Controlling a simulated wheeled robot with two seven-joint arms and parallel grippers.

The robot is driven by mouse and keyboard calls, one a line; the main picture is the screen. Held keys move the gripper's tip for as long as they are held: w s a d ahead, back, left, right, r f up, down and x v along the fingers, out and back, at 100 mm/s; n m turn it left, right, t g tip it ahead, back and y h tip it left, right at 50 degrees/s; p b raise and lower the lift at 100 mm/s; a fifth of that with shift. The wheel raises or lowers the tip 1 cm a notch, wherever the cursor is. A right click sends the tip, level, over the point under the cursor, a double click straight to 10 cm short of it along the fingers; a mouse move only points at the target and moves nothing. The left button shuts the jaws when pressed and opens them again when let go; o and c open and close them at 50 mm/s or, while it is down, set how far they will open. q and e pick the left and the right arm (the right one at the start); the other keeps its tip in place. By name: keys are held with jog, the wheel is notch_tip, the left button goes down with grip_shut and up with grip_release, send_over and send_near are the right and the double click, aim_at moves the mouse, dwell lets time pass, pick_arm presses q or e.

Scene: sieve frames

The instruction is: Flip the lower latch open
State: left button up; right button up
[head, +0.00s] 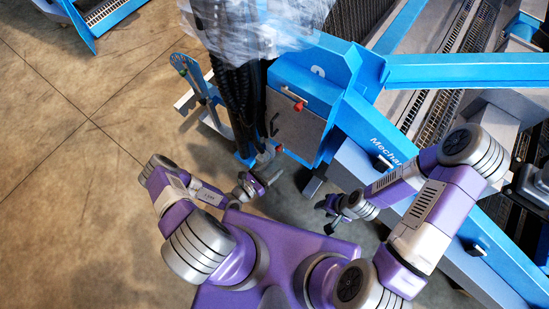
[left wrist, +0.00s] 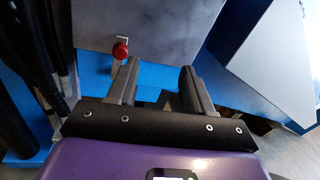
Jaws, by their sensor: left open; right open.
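The lower latch (head: 279,148) shows as a small red knob at the bottom edge of the grey panel on the blue machine. In the left wrist view a red knob on a pale metal lever (left wrist: 120,50) stands upright against the grey panel, just beyond the left fingertip. I take it to be the lower latch. My left gripper (head: 268,181) is open and empty, just below the latch and apart from it; its two dark fingers (left wrist: 160,82) frame a blue strip. My right gripper (head: 325,214) is open and empty, low and to the right.
An upper latch with a red knob (head: 299,106) sits near the panel's top. A black handle (head: 274,123) is on the grey panel (head: 296,127). Thick black hoses (head: 238,100) hang just left of it. A blue beam (head: 375,140) runs down right. Open floor lies left.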

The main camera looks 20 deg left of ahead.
aim_at(277, 150)
pick_arm(q)
jog(key=w+n+y, duration=0.1)
jog(key=w, duration=0.1)
jog(key=w+a+f+t+y+b, duration=0.1)
jog(key=w, duration=0.1)
jog(key=w+f+n+y+b, duration=0.1)
jog(key=w, duration=0.1)
jog(key=shift+w+a+f+n+t, duration=0.2)
jog(key=shift+w+a+n+t, duration=0.1)
jog(key=shift+w+a+t, duration=0.1)
jog(key=shift+w+d+r+b, duration=0.1)
jog(key=shift+w+d+b, duration=0.25)
jog(key=shift+w, duration=0.3)
grip_shut()
